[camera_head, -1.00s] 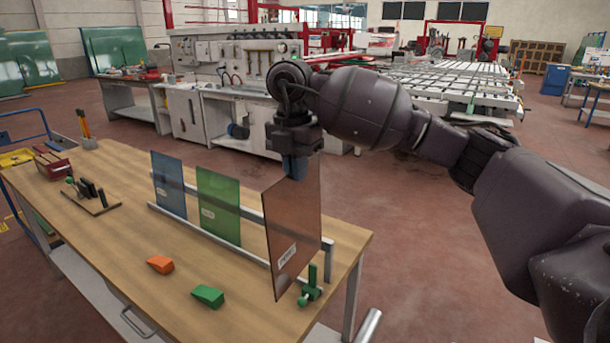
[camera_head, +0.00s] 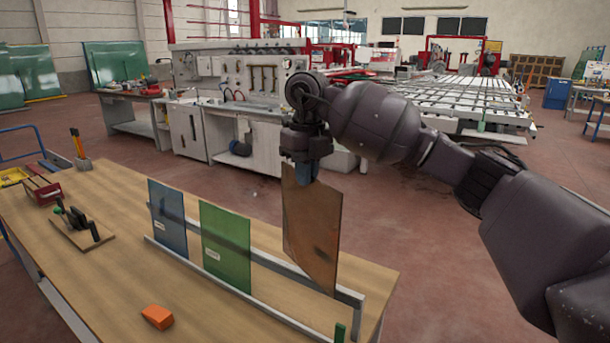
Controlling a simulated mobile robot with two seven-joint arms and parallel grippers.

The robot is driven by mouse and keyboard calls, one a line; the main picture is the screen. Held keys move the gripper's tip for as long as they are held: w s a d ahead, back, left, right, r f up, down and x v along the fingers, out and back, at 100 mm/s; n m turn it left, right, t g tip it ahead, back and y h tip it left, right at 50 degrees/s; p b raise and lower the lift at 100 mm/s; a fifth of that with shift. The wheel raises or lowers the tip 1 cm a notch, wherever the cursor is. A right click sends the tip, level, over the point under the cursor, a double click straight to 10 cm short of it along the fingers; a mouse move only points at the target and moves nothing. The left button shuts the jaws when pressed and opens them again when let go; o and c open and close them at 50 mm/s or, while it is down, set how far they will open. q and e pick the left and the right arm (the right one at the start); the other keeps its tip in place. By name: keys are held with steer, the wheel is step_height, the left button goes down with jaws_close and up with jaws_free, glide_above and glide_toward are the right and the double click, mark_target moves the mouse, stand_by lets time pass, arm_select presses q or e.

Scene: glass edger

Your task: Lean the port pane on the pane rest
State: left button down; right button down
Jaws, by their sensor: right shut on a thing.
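The port pane (camera_head: 312,235) is a brown, see-through sheet, hanging nearly upright at the right end of the pane rest (camera_head: 268,258). My right gripper (camera_head: 306,178) is shut on its top edge and holds it from above. The pane's lower edge overlaps the rest's upper rail in the picture; I cannot tell whether they touch. A blue pane (camera_head: 167,222) and a green pane (camera_head: 226,247) lean on the rest to the left, each with a small white label. My left gripper is not in view.
An orange wedge (camera_head: 157,316) lies on the wooden bench (camera_head: 110,275) in front of the rest. A green upright piece (camera_head: 340,333) is cut off at the bottom edge. A black clamp on a board (camera_head: 80,230) and a red holder (camera_head: 42,191) stand at the left.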

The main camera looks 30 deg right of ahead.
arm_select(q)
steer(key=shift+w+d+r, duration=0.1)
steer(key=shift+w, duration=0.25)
arm_select(e)
steer(key=n, duration=0.4)
steer(key=shift+w+d, duration=0.15)
steer(key=shift+w, duration=0.05)
steer(key=shift+n, duration=0.3)
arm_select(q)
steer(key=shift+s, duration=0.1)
